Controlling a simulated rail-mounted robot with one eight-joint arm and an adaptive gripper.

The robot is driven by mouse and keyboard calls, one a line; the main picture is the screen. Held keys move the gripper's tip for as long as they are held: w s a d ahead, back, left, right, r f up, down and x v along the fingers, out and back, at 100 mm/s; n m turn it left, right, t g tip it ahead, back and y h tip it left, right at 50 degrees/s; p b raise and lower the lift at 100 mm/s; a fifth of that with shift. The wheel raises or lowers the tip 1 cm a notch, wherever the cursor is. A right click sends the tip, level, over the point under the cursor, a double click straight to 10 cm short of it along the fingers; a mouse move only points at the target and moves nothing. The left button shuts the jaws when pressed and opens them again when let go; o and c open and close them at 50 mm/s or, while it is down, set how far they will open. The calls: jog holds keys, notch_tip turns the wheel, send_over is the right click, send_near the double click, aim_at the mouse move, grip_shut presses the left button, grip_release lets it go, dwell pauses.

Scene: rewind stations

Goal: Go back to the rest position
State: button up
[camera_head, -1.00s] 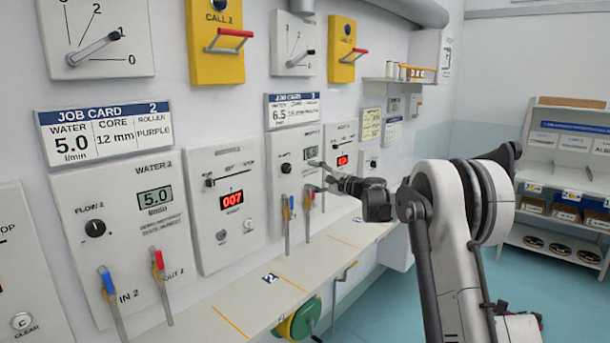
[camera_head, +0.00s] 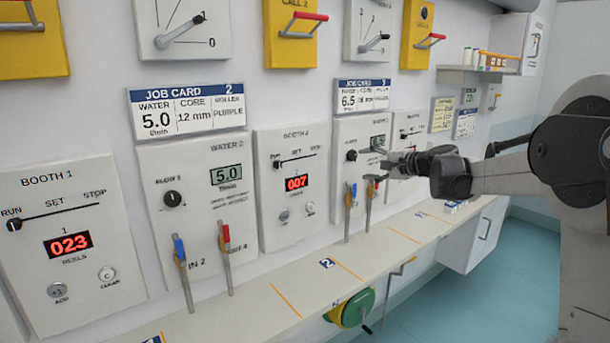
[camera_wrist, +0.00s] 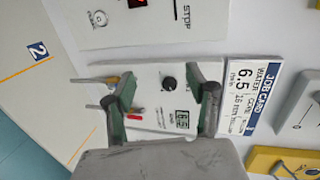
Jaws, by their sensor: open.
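My gripper (camera_head: 374,163) is at the right of centre in the head view, in front of the water panel (camera_head: 347,135) under the 6.5 job card (camera_head: 361,97). In the wrist view my gripper (camera_wrist: 160,104) has its two fingers spread apart with nothing between them. I cannot tell the exact gap between the fingertips and the panel. No rest position marker shows.
A shelf ledge (camera_head: 282,300) runs below the panels, with a green and yellow wheel (camera_head: 352,309) under its edge. The Booth 1 panel (camera_head: 65,250) and the Water 2 panel (camera_head: 200,215) stand to the left. A small wall shelf (camera_head: 478,72) is at upper right. The teal floor (camera_head: 490,290) is clear.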

jog(key=s+a+f+n+g+h, duration=0.1)
jog(key=s+a+n+g+h, duration=0.15)
jog(key=s, duration=1.05)
jog(key=s+a+f+n+g+h, duration=0.1)
jog(key=s+a+n+h, duration=0.15)
jog(key=s, duration=1.05)
jog(key=s+d+f+n+h, duration=0.1)
jog(key=s+f, duration=0.3)
jog(key=s, duration=0.4)
jog(key=s+d+f+n+h, duration=0.1)
jog(key=s+f, duration=0.3)
jog(key=s, duration=0.5)
jog(key=s+d+f+n+g+h, duration=0.1)
jog(key=s+d+f+n+h, duration=0.1)
jog(key=s+f, duration=0.3)
jog(key=s+d+n+b, duration=0.1)
jog(key=s, duration=0.3)
